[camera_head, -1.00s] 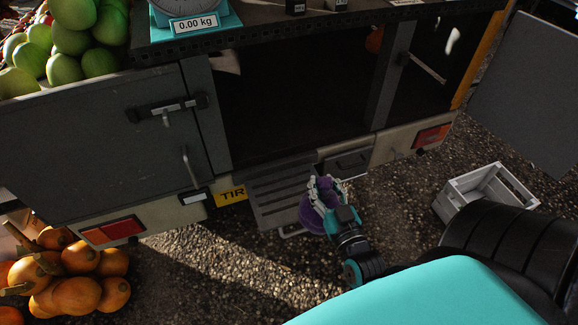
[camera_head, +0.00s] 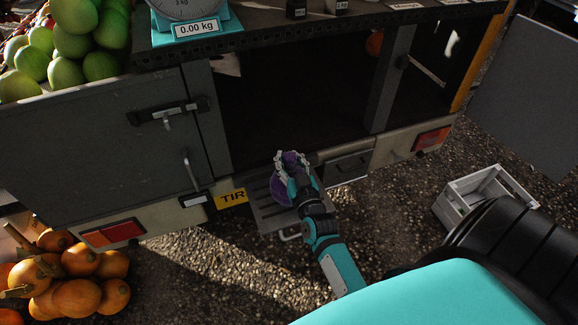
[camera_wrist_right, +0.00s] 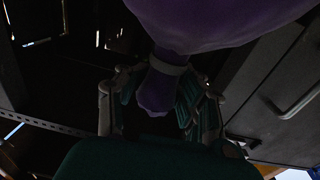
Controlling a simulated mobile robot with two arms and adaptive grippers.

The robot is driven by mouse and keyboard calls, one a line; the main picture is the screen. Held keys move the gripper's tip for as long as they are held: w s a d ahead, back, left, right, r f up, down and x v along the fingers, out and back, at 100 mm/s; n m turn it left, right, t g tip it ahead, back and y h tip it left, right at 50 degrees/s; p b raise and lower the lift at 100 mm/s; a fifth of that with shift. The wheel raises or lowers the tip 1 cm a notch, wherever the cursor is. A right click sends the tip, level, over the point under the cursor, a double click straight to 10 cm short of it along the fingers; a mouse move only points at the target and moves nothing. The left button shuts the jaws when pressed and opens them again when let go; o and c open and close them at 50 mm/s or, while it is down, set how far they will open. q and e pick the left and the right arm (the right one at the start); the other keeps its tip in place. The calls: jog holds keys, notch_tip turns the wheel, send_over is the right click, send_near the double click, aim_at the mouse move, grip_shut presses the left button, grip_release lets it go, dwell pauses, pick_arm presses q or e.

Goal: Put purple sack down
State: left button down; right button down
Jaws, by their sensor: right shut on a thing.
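The purple sack (camera_head: 281,190) is in my right gripper (camera_head: 291,164), in front of the truck's open cargo opening and over the grey step (camera_head: 264,212) at its rear edge. In the right wrist view, the sack (camera_wrist_right: 215,22) bulges at the top and its tied neck hangs between the fingers of my right gripper (camera_wrist_right: 165,90), which is shut on it. I cannot tell whether the sack touches the step or the truck bed. My left gripper does not show.
The dark truck bed (camera_head: 290,125) behind the sack looks clear. A grey door (camera_head: 110,150) stands at the left and an open panel (camera_head: 530,90) at the right. A grey crate (camera_head: 450,205) and several orange pumpkins (camera_head: 77,297) are on the gravel. A scale (camera_head: 190,25) stands above.

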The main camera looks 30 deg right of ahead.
aim_at(291, 173)
jog(key=shift+f, duration=1.4)
jog(key=shift+f+b, duration=0.15)
jog(key=shift+b, duration=0.15)
jog(key=c, duration=0.8)
grip_release()
jog(key=v, duration=1.2)
